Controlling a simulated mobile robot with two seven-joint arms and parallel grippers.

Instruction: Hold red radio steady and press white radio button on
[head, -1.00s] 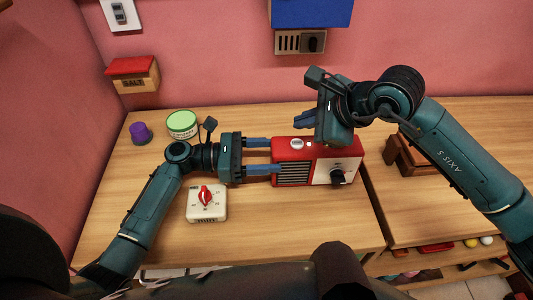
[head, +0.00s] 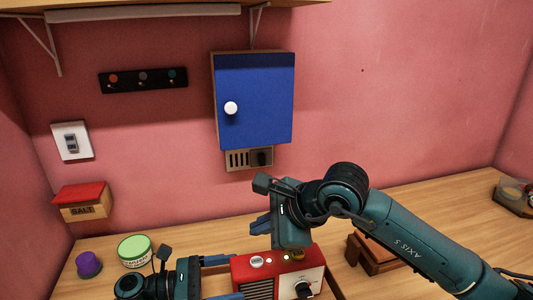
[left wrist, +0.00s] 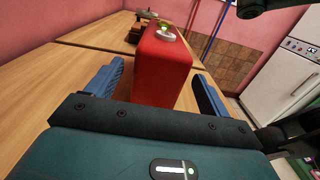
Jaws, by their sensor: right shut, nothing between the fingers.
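The red radio (head: 258,279) stands on the wooden counter at the bottom of the head view, its lower part cut off. It has a white front panel with a black knob, and a white round button (head: 257,262) on top. In the left wrist view the radio (left wrist: 160,75) stands upright between my left gripper's (left wrist: 160,95) blue fingers, with a gap visible at the left finger. A greenish glow shows at its top button. My right gripper (head: 258,226) is shut and empty, above and behind the radio's top, apart from the button.
A blue cabinet (head: 255,100) hangs on the pink wall, with a small vented panel (head: 249,159) below it. A salt box (head: 83,202), a green-lidded tub (head: 135,251) and a purple cup (head: 88,264) are at left. A brown wooden stand (head: 372,254) is right of the radio.

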